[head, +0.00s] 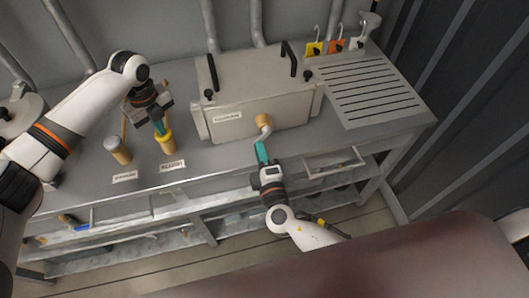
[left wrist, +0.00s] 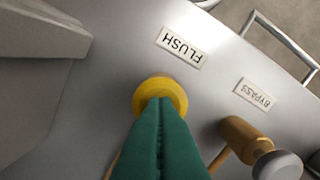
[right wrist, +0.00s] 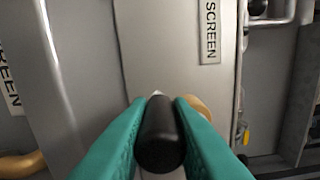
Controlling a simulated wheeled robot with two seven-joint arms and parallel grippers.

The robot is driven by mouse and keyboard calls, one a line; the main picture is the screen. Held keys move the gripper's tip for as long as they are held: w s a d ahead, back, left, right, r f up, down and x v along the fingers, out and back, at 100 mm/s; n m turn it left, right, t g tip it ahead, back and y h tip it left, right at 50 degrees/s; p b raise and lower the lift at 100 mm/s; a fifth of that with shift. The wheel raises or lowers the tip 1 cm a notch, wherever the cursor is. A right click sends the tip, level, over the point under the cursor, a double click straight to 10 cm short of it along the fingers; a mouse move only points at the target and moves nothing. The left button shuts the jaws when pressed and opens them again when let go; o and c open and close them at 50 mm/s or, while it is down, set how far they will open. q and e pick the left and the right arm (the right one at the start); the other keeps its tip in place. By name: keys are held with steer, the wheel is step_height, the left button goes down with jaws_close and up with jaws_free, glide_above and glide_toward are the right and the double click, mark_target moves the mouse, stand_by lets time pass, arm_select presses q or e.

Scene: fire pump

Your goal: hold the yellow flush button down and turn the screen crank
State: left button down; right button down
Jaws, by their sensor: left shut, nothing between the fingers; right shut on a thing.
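The yellow flush button (head: 165,136) stands on the bench top behind the FLUSH label (head: 172,166). My left gripper (head: 159,128) is shut with nothing between its fingers, and its fingertips are on top of the button. In the left wrist view the button (left wrist: 160,95) shows around the green fingertips; how far it is pressed I cannot tell. The screen crank (head: 264,124) sticks out from the front of the grey SCREEN box (head: 255,84). My right gripper (head: 261,148) is shut on its black handle (right wrist: 159,135), which shows between the green fingers in the right wrist view.
The bypass knob (head: 118,150), brass with a grey cap, stands left of the flush button. A slotted drain board (head: 365,92) lies right of the box, with colored tags (head: 336,45) hanging behind it. Rails (head: 335,162) run along the bench front.

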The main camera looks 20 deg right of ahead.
steer(key=shift+a+r+m, duration=0.25)
steer(key=shift+r+m, duration=0.1)
steer(key=shift+m, duration=0.7)
steer(key=shift+a+r+m, duration=0.25)
steer(key=shift+r+m, duration=0.05)
steer(key=shift+m, duration=0.75)
steer(key=c, duration=1.3)
jaws_free()
